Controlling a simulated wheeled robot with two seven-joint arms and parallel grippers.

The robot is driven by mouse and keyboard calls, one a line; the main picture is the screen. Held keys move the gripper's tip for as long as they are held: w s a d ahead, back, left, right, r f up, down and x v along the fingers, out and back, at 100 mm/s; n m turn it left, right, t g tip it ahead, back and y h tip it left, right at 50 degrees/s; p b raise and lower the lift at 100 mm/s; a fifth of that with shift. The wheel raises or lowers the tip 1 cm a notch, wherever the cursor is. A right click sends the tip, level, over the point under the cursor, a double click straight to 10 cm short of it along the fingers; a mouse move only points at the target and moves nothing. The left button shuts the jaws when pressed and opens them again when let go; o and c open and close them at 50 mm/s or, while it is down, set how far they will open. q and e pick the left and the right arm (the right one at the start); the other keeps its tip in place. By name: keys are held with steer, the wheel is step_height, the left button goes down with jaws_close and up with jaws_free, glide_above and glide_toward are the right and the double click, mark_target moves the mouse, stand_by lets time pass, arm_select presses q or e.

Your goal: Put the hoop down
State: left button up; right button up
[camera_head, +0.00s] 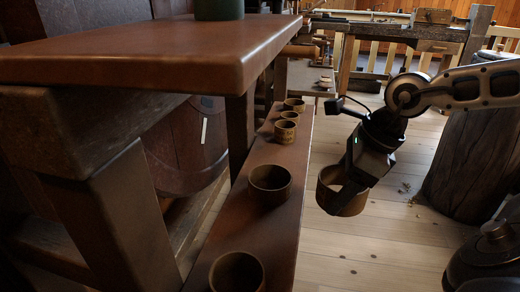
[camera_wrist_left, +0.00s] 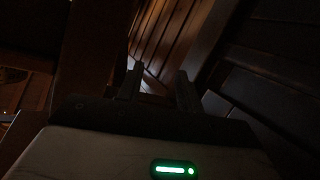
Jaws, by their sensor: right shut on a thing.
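A brown wooden hoop (camera_head: 327,193) is held by my right gripper (camera_head: 347,196) in the head view. The gripper points down and is shut on the hoop's near right side, hiding part of its wall. The hoop hangs over the floor, apart from the low bench (camera_head: 285,200) and to its right. My left gripper (camera_wrist_left: 158,84) shows only in the left wrist view, its two fingers apart with nothing visible between them.
Similar round pieces stand in a row on the bench, including a near one (camera_head: 237,272) and a middle one (camera_head: 270,185). A higher table (camera_head: 150,55) overhangs at left. A wooden stump (camera_head: 468,165) and a dark lidded pot (camera_head: 490,262) stand at right.

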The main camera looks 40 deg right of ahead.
steer(key=w+d+r+m+h+p, duration=0.2)
steer(key=d+m+p, duration=0.4)
steer(key=d, duration=0.2)
steer(key=w+d+r+m+h+p, duration=0.2)
steer(key=w+d+m+p, duration=0.1)
steer(key=d+m+p, duration=0.4)
steer(key=n, duration=0.2)
glide_above(276, 158)
steer(key=s, duration=0.1)
steer(key=shift+s+a+f+b, duration=0.1)
steer(key=shift+s+f+b, duration=0.1)
steer(key=shift+f, duration=0.25)
steer(key=shift+s+a+f+b, duration=0.1)
steer(key=shift+f+b, duration=0.05)
steer(key=shift+f, duration=0.25)
steer(key=shift+t, duration=0.3)
step_height(276, 158, down, 6)
steer(key=shift+r, duration=0.25)
arm_select(q)
steer(key=s+a+r+g+y, duration=0.1)
steer(key=a+r+y, duration=0.1)
steer(key=a+r, duration=0.2)
step_height(276, 158, up, 3)
steer(key=shift+s+a+n+y, duration=0.3)
steer(key=shift+s+y, duration=0.05)
steer(key=shift+y, duration=0.05)
arm_select(e)
steer(key=shift+w+a+f, duration=0.1)
steer(key=shift+w+f, duration=0.05)
